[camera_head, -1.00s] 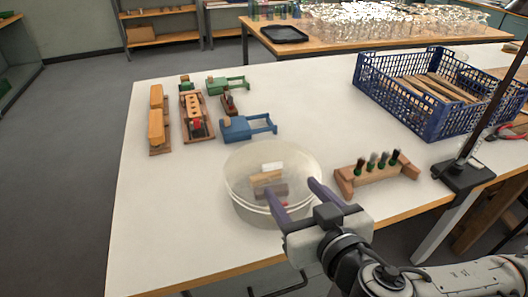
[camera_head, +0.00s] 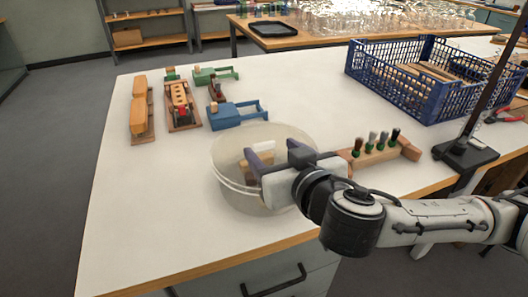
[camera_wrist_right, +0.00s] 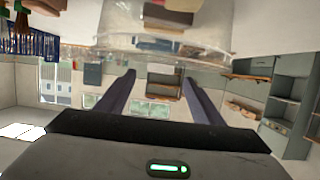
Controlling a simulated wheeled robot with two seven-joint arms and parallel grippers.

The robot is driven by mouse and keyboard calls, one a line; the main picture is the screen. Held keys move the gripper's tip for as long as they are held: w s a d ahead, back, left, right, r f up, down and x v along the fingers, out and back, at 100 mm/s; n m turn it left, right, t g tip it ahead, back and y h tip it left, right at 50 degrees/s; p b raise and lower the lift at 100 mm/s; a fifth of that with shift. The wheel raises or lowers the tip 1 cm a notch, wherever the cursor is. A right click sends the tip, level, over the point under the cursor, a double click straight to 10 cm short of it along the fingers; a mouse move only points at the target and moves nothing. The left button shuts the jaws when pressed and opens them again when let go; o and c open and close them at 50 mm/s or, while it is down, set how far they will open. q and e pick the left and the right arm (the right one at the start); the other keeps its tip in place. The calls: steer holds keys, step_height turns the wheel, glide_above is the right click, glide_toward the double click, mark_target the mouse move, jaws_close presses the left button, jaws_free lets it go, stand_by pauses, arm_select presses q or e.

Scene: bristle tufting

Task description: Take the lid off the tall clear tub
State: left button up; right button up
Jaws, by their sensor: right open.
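The tall clear tub (camera_head: 238,194) stands upright near the table's front edge. Its round, cloudy lid (camera_head: 228,150) appears to sit on top, with a thin rim line around the side. Blocks inside show through it. My right gripper (camera_head: 258,153) is at the tub's right side at about lid height, its two purple fingers apart and pointing at the tub. It also shows in the right wrist view (camera_wrist_right: 159,76), with nothing between the fingers and the tub's rim just beyond the tips. Whether they touch the lid, I cannot tell. My left gripper is out of view.
A wooden rack with brushes (camera_head: 382,148) stands right of the tub, partly behind my right arm. A blue crate (camera_head: 430,105) and a black stand base (camera_head: 465,153) are further right. Wooden and coloured fixtures (camera_head: 183,105) lie at the back left. The table's front left is clear.

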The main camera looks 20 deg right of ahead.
mark_target(265, 144)
steer(key=shift+x, duration=1.55)
steer(key=shift+s, duration=0.1)
steer(key=c, duration=1.1)
